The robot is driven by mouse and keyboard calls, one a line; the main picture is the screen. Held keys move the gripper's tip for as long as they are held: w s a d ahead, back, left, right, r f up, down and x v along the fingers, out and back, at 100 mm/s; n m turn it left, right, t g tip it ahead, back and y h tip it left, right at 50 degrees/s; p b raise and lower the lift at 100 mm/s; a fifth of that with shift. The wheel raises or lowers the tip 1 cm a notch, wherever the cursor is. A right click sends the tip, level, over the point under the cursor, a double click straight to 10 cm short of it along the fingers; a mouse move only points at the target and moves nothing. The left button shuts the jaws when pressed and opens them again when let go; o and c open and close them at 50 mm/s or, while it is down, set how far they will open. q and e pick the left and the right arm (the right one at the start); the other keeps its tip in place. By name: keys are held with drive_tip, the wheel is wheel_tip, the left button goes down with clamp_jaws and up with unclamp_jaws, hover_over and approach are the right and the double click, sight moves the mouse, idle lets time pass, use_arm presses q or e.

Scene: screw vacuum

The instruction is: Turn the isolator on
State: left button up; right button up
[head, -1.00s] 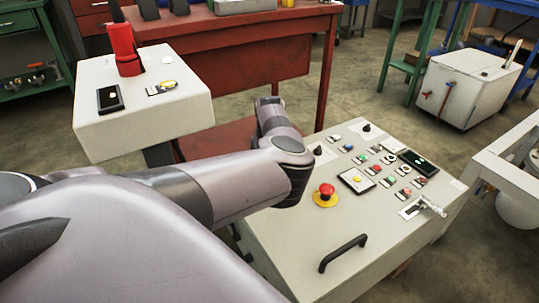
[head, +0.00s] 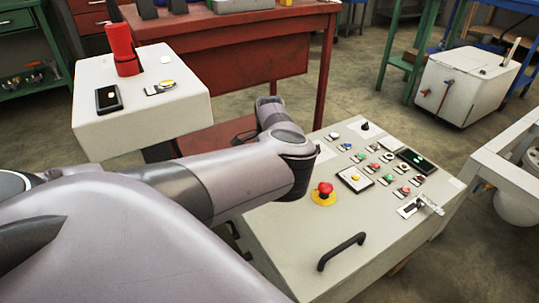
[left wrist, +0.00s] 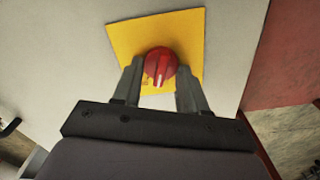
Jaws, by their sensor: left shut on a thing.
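The isolator is a red rotary knob (left wrist: 161,66) on a yellow square plate (left wrist: 127,38), fixed to a pale panel face in the left wrist view. My left gripper (left wrist: 160,76) has one finger on each side of the knob and is shut on it. The knob's white mark points toward the gripper. In the head view my left arm reaches over the near-left edge of the control console (head: 290,262); the knob and the gripper are hidden there. My right gripper is not in view.
The console top has a red emergency button (head: 325,190), several small buttons, a black handle (head: 342,251) and a metal lever (head: 429,204). A pale pedestal box (head: 140,125) with a red device stands at left. A red workbench (head: 240,50) stands behind.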

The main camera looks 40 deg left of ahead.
use_arm(q)
drive_tip(key=shift+m, duration=0.5)
drive_tip(key=shift+m+p, duration=0.3)
drive_tip(key=shift+m, duration=0.5)
drive_tip(key=shift+s+m, duration=0.1)
drive_tip(key=shift+m, duration=0.9)
drive_tip(key=shift+p, duration=0.3)
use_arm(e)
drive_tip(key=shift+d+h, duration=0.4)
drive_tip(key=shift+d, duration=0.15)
use_arm(q)
drive_tip(key=shift+m, duration=0.3)
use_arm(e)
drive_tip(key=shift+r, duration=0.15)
use_arm(q)
drive_tip(key=o, duration=1)
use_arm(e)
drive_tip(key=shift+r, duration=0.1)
